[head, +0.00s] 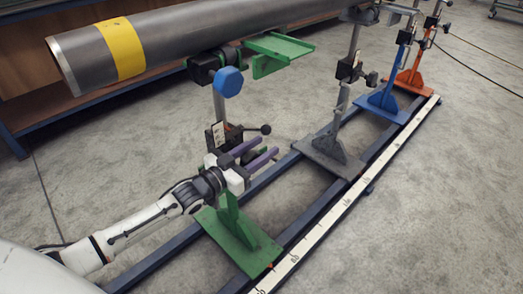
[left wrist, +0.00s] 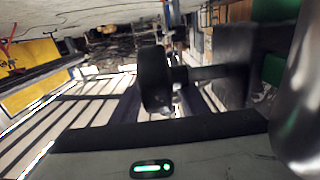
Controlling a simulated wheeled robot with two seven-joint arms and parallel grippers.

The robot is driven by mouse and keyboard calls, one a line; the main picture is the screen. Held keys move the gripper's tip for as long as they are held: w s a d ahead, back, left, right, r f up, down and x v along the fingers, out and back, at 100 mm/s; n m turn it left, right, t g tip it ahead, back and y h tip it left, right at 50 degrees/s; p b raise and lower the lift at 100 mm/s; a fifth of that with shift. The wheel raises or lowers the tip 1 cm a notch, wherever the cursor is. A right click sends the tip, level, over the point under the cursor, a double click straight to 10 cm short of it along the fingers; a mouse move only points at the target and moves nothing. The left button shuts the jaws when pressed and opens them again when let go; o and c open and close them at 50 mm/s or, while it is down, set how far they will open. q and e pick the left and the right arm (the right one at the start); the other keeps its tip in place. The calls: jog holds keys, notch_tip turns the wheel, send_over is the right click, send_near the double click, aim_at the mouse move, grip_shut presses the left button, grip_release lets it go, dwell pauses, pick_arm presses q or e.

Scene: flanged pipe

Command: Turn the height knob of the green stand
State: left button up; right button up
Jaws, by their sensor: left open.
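The green stand (head: 238,236) is at the lower middle of the head view, with its base on the dark rail. A black clamp block (head: 215,136) sits on its post, with a black ball-ended handle (head: 265,129) to the right. A blue knob (head: 228,81) is higher, under the pipe. My left gripper (head: 267,149) is open in front of the post, its purple fingers pointing up and right, just below the black handle. In the left wrist view a black knob (left wrist: 155,78) on a dark shaft is close ahead. I cannot tell whether the fingers touch anything. My right gripper is not in view.
A grey pipe (head: 185,40) with a yellow band lies overhead on the stands. Grey (head: 328,147), blue (head: 384,102) and orange (head: 412,78) stands follow along the rail. A white measuring strip (head: 345,205) runs beside them. The concrete floor at right is clear.

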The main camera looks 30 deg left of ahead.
pick_arm(q)
jog(key=shift+w, duration=0.1)
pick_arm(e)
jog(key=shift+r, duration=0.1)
pick_arm(q)
grip_shut()
jog(key=shift+r+p, duration=0.2)
jog(key=shift+p, duration=0.65)
jog(key=shift+w+d+f+g+y+p, duration=0.1)
jog(key=shift+f+g+y+p, duration=0.4)
jog(key=shift+g+p, duration=1.1)
jog(key=shift+w+a+f+g+y+p, duration=0.25)
jog(key=shift+f+g+p, duration=0.5)
jog(key=shift+p, duration=1.6)
jog(key=shift+d+f+g+y+p, duration=0.25)
jog(key=shift+f+g+y+p, duration=0.2)
jog(key=shift+g+p, duration=1.2)
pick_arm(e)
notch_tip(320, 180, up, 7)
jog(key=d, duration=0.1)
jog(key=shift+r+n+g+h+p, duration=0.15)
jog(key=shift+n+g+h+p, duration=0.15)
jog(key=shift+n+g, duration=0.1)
pick_arm(q)
jog(key=shift+t, duration=0.3)
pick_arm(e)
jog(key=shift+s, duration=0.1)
